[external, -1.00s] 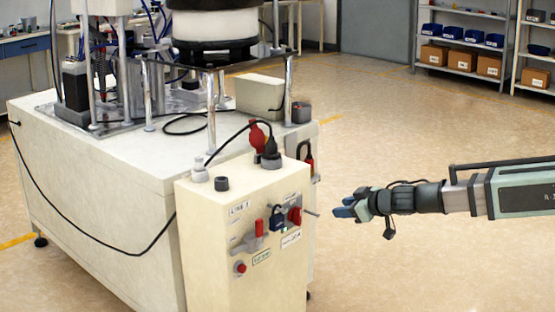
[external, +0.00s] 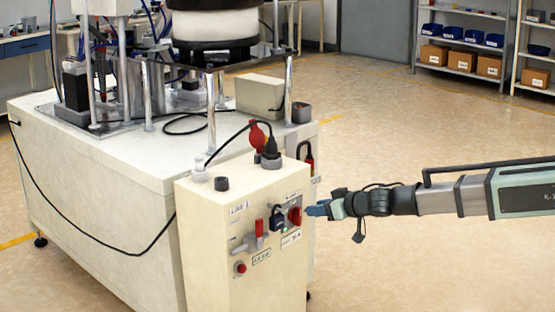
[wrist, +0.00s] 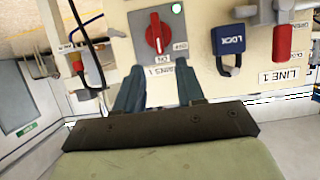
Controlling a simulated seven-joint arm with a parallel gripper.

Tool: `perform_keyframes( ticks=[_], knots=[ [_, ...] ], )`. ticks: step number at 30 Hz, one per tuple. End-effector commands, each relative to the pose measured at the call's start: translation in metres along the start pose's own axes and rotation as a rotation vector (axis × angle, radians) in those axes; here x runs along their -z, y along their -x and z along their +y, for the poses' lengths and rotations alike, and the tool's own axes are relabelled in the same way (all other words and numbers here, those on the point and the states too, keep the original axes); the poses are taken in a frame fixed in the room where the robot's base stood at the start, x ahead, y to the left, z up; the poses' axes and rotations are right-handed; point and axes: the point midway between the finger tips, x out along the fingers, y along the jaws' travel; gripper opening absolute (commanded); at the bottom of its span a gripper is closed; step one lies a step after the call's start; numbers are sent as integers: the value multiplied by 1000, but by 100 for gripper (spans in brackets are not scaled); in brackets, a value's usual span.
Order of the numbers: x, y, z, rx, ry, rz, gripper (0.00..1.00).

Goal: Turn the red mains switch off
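The red mains switch (external: 295,215) is a rotary knob on the front panel of the cream control cabinet (external: 215,270). In the wrist view the red switch (wrist: 157,33) sits on a grey plate, its pale mark roughly upright in the picture, with small labels around it. My gripper (external: 317,209) is just right of the switch in the external view, pointing at the panel. In the wrist view my gripper (wrist: 161,72) has its two blue fingers spread and nothing between them. The fingertips appear short of the knob; contact cannot be told.
A blue padlock (external: 277,221) hangs beside the switch, also seen in the wrist view (wrist: 228,45). A red-handled lever (external: 260,229) and a red push button (external: 240,267) are farther left. Plugs and a black cable stand on the cabinet. The floor to the right is clear.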

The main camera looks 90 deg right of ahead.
Motion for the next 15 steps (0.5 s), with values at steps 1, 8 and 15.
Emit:
perform_keyframes(
  ticks=[1, 8, 15],
  knots=[
    [0, -14, -1, 0, 0, 0, 38],
    [0, -52, -1, 1, 1, 0, 38],
    [0, -68, 0, 1, 1, 0, 38]
  ],
)
